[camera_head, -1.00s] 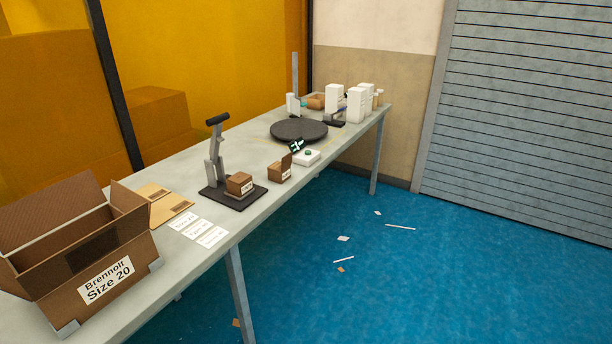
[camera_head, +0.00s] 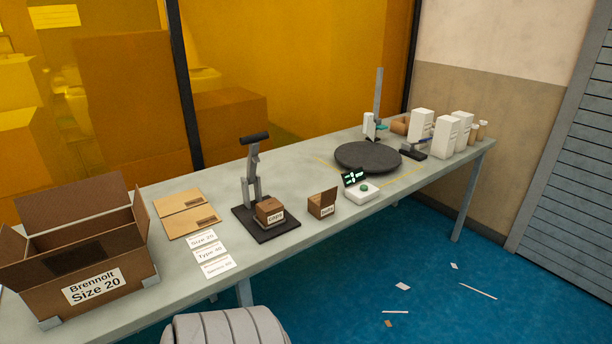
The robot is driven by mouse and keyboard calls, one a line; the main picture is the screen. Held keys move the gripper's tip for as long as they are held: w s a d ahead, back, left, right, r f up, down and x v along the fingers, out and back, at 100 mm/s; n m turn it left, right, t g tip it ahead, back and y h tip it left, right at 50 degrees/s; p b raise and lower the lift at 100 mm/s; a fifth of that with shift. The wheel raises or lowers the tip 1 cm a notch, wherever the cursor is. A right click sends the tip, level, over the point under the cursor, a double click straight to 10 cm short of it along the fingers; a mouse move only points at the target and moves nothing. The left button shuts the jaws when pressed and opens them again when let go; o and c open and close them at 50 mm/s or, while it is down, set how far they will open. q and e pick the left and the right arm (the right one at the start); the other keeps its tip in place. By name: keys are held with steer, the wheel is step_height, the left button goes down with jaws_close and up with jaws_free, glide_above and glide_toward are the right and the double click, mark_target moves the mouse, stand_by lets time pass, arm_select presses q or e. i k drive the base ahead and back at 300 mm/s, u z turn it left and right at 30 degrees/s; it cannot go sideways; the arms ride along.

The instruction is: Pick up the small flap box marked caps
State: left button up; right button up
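Two small brown boxes with white labels are on the table. One small box (camera_head: 321,204) stands on the table top with a flap raised at its back right. The other small box (camera_head: 268,212) sits on the black base of a lever press (camera_head: 252,180). The label print on both is too small to read surely, so I cannot tell which is marked caps. Neither of my grippers is in view.
A large open carton marked Brennolt Size 20 (camera_head: 75,260) stands at the table's left end. Flat cardboard (camera_head: 186,213) and label cards (camera_head: 208,253) lie beside it. A white scale (camera_head: 362,193), a dark turntable (camera_head: 367,157) and white containers (camera_head: 443,135) stand further right.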

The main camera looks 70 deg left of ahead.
mark_target(277, 215)
steer(key=u, duration=0.25)
steer(key=i, duration=0.95)
steer(key=u, duration=1.25)
steer(key=i, duration=0.6)
steer(key=u, duration=0.7)
